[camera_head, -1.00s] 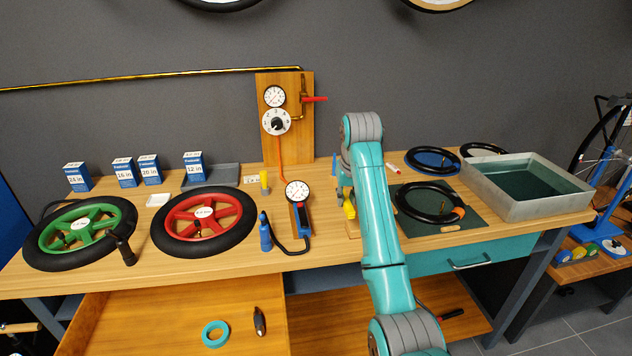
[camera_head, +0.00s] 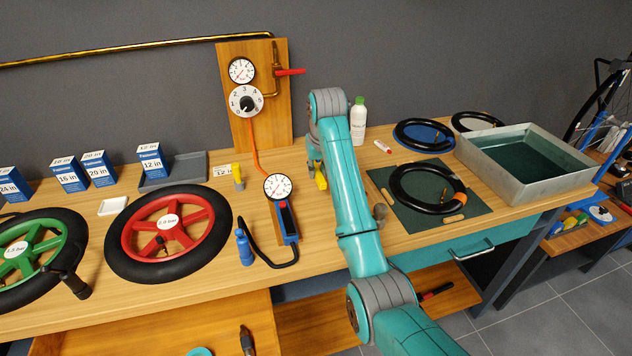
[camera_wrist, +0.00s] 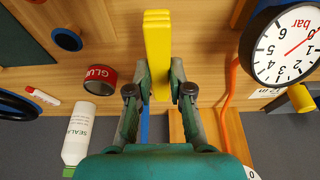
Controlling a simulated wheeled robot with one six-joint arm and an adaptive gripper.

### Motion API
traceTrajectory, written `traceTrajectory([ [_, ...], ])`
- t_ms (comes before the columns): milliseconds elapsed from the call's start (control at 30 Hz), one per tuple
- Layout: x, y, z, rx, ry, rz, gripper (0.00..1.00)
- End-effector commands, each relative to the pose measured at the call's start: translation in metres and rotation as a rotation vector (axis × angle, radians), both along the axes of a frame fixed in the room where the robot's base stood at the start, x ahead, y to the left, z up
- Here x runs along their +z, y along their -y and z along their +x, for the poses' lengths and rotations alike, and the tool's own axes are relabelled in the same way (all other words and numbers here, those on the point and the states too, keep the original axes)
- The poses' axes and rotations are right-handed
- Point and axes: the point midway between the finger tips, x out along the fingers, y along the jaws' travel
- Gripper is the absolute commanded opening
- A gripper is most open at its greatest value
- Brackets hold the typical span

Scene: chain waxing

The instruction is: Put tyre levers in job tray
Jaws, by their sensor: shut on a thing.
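The yellow tyre levers (camera_wrist: 157,50) are stacked together between the fingers of my gripper (camera_wrist: 158,90) in the wrist view. The gripper is shut on them. In the head view, the levers (camera_head: 320,178) show just left of my arm, with my gripper (camera_head: 315,160) partly hidden behind the arm. They appear just above the bench; I cannot tell the exact height. A flat grey tray (camera_head: 192,172), which looks like the job tray, lies at the back of the bench, left of the gauge board. A 12 in box stands at its left side.
A pump with a round gauge (camera_head: 278,188) stands left of my gripper. A wooden gauge board (camera_head: 268,130) with a red-handled valve (camera_head: 290,72) rises behind. A red wheel (camera_head: 166,238) lies in front of the tray. A sealant bottle (camera_head: 358,120) stands behind my arm.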

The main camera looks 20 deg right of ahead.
Motion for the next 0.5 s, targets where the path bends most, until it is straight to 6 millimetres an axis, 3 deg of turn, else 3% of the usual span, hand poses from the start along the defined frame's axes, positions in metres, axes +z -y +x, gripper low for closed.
traceTrajectory([
  [367,-0.041,0.000,0.000,0.000,-0.001,0.000,0.00],
  [500,-0.045,0.000,0.001,0.000,0.003,0.000,0.00],
])
